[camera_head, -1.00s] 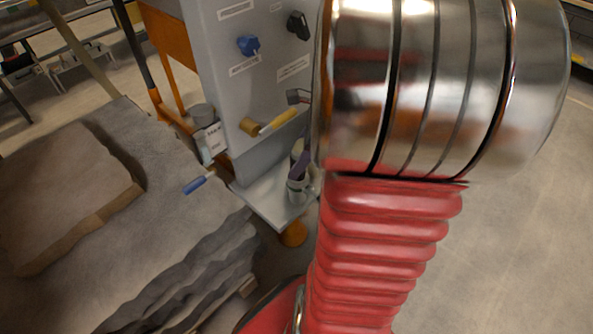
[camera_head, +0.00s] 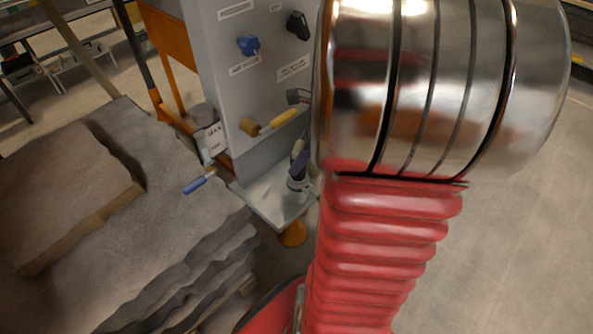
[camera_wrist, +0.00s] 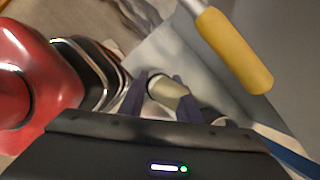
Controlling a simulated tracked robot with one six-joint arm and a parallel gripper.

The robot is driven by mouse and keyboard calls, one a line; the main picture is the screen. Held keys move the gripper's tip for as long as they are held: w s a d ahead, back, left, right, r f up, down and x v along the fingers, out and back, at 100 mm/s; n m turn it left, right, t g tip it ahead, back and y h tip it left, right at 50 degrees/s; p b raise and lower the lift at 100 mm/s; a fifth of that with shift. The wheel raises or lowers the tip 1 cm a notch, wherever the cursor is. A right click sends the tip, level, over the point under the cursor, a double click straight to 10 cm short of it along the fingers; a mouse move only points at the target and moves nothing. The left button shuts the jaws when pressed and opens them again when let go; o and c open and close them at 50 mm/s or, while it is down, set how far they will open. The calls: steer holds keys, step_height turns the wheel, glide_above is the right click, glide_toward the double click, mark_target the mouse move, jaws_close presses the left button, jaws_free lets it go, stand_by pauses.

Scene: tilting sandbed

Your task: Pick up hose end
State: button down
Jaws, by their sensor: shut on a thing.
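A pale beige cylindrical piece, which I take to be the hose end (camera_wrist: 168,92), sits between the two dark purple fingers of my gripper (camera_wrist: 161,96) in the wrist view. My gripper is shut on it. In the head view my gripper (camera_head: 299,163) is just above a small grey shelf, with the pale hose end (camera_head: 297,187) under the fingers. My large silver and red arm hides much of the right side there. The rest of the hose cannot be made out.
A grey panel (camera_head: 233,95) with blue and black knobs rises behind the shelf (camera_head: 260,198).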

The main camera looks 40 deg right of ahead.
step_height(320, 180, up, 18)
stand_by(0.8)
stand_by(0.5)
